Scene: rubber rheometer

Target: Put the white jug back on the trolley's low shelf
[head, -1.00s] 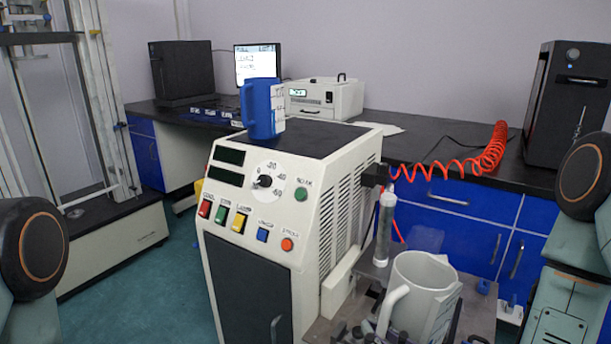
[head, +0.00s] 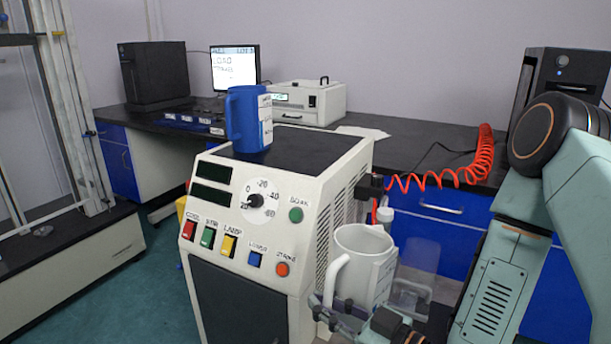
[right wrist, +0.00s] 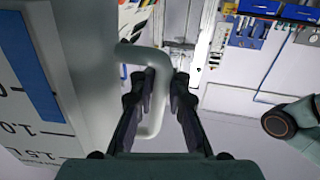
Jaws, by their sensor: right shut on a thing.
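The white jug (head: 368,262) is upright in the head view, in front of the right side of the cream machine. It also shows in the right wrist view (right wrist: 88,70), with volume marks and a blue band on its side. My right gripper (head: 336,312) is shut on the jug's handle. In the right wrist view its fingers (right wrist: 158,88) close around the handle. The jug's base is partly hidden by the gripper, so I cannot tell whether it touches anything below. The trolley's low shelf cannot be made out. My left gripper is not in view.
A blue jug (head: 248,120) stands on top of the cream machine (head: 270,215). A clear cylinder (head: 386,216) is partly hidden behind the white jug. A red coiled hose (head: 440,180) hangs by the black bench (head: 420,150). Green floor (head: 150,290) is free at the left.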

